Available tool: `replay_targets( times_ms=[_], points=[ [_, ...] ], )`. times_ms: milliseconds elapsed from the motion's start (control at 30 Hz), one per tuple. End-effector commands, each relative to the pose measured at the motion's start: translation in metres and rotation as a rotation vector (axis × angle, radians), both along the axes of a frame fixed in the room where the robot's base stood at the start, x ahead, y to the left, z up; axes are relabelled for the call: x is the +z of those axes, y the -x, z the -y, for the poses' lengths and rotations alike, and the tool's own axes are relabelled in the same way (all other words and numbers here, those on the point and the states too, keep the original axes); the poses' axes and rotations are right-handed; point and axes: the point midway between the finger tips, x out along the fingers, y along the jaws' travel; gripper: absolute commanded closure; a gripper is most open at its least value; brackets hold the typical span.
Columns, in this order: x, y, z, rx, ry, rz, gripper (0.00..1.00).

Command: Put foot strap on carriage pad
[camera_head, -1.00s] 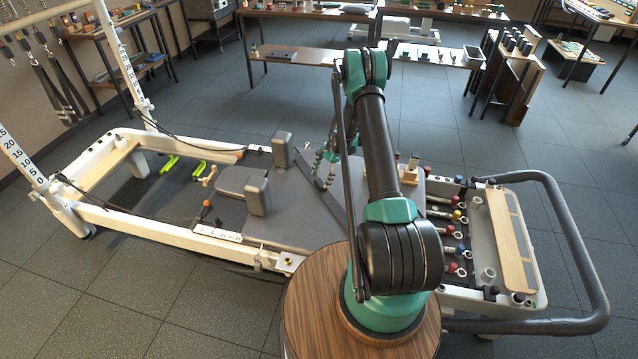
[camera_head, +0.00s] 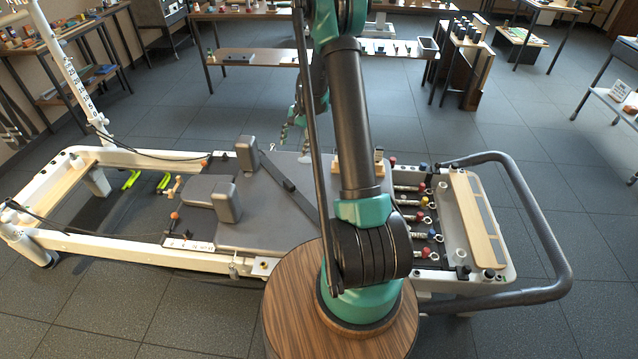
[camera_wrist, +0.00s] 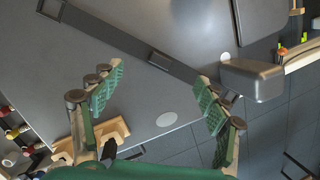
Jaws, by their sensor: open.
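A dark strap (camera_head: 288,183), seemingly the foot strap, lies on the grey carriage pad (camera_head: 258,228), running diagonally from beside the upright shoulder blocks; its near end is hidden behind my arm. In the wrist view the strap (camera_wrist: 115,37) crosses the pad (camera_wrist: 140,98) and shows square buckle-like pieces. My gripper (camera_wrist: 155,100) is open and empty, with its green-padded fingers spread wide above the pad's edge. The strap passes beyond the fingertips and near the right finger; I cannot tell the gap. In the head view my gripper (camera_head: 294,122) shows small, partly hidden by my arm.
Grey shoulder blocks (camera_head: 226,202) stand on the pad. A wooden block (camera_head: 378,166) sits at the pad's right end, before coloured spring ends (camera_head: 420,217) and a wooden footplate (camera_head: 476,222). A grey bar (camera_head: 555,235) curves round the right end.

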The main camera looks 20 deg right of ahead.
Motion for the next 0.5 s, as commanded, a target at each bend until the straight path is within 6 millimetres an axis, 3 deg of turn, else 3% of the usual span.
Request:
replay_targets(
  times_ms=[33, 200, 500],
  points=[
    [0.017, 0.013, -0.002, 0.031, 0.010, 0.025, 0.25],
    [0.061, 0.054, -0.005, 0.149, 0.055, 0.113, 0.25],
    [0.116, 0.141, -0.007, 0.367, 0.147, 0.255, 0.25]
  ],
)
